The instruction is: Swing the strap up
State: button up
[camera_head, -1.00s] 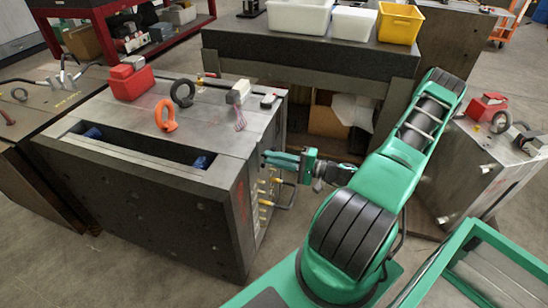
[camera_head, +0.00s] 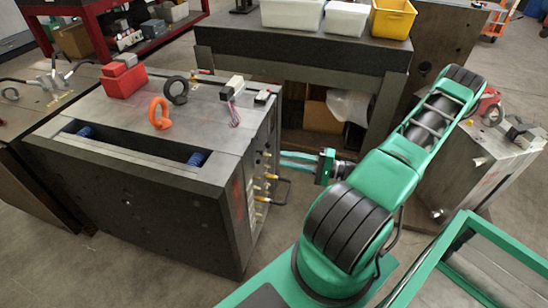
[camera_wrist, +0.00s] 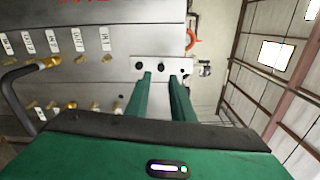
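The strap (camera_wrist: 154,65) is a light metal plate with dark bolts or holes. In the wrist view it lies against the mould base's side face, near the top edge. My gripper (camera_wrist: 161,76) points at it, its two green fingers apart with part of the strap showing between their tips. I cannot tell whether the fingers touch it. In the head view my gripper (camera_head: 281,161) is beside the right side of the mould base (camera_head: 130,205), its fingers parallel with a gap. The strap cannot be made out clearly in the head view.
Brass fittings (camera_wrist: 50,62) and a dark bar handle (camera_wrist: 18,90) stick out of the same side face. An orange eye bolt (camera_head: 159,114), a dark ring and a red block (camera_head: 124,82) stand on top. A workbench (camera_head: 300,58) stands behind; another steel block is at right.

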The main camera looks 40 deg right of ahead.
aim_at(258, 152)
jog(key=shift+v, duration=1.45)
jog(key=shift+c, duration=0.6)
jog(key=shift+w, duration=0.1)
grip_shut()
jog(key=w+d+r+n+g+y, duration=0.3)
jog(key=w+d+r+n, duration=0.15)
jog(key=w+d, duration=0.35)
jog(key=shift+y, duration=0.3)
jog(key=x, duration=0.7)
jog(key=r+x, duration=0.1)
jog(key=x, duration=0.2)
jog(key=shift+w+a, duration=0.1)
jog(key=shift+s+a, duration=0.65)
jog(key=shift+a, duration=0.3)
jog(key=shift+s+a, duration=0.4)
jog(key=shift+a, duration=0.25)
